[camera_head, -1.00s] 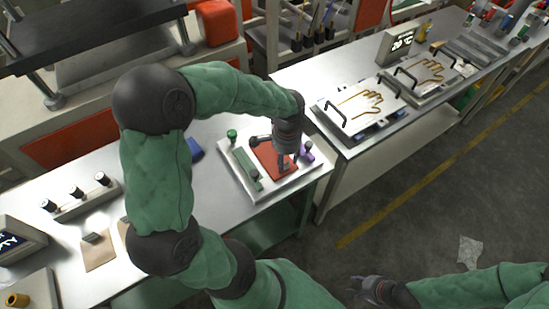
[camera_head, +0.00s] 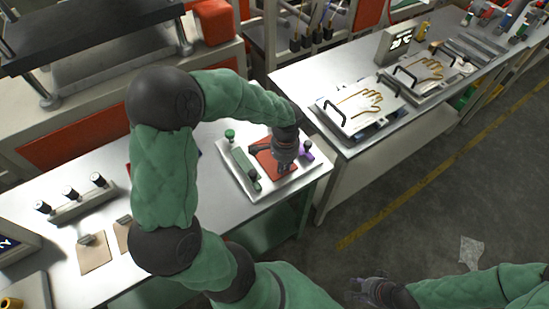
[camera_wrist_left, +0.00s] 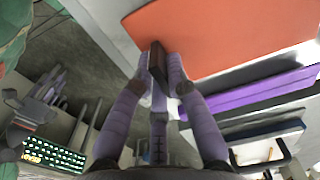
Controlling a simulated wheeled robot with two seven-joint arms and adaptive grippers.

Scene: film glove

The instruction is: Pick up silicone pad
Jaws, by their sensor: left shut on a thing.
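The silicone pad, a flat red-orange sheet (camera_head: 264,156), lies on a white tray (camera_head: 232,166) on the near table. In the left wrist view the pad (camera_wrist_left: 225,38) fills the upper right. My left gripper (camera_head: 282,166) is over the pad's near right part, pointing down and hiding some of it. In the left wrist view the left gripper's fingers (camera_wrist_left: 160,78) are closed around a small dark brown block (camera_wrist_left: 157,60) at the pad's edge, which looks like its tab. My right gripper (camera_head: 368,291) hangs over the floor at the bottom, away from the tables; its fingers are too small to judge.
On the tray, a green bar (camera_head: 243,163) lies left of the pad and a purple piece (camera_head: 307,152) right of it. Tan pieces (camera_head: 93,256) lie at the lower left.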

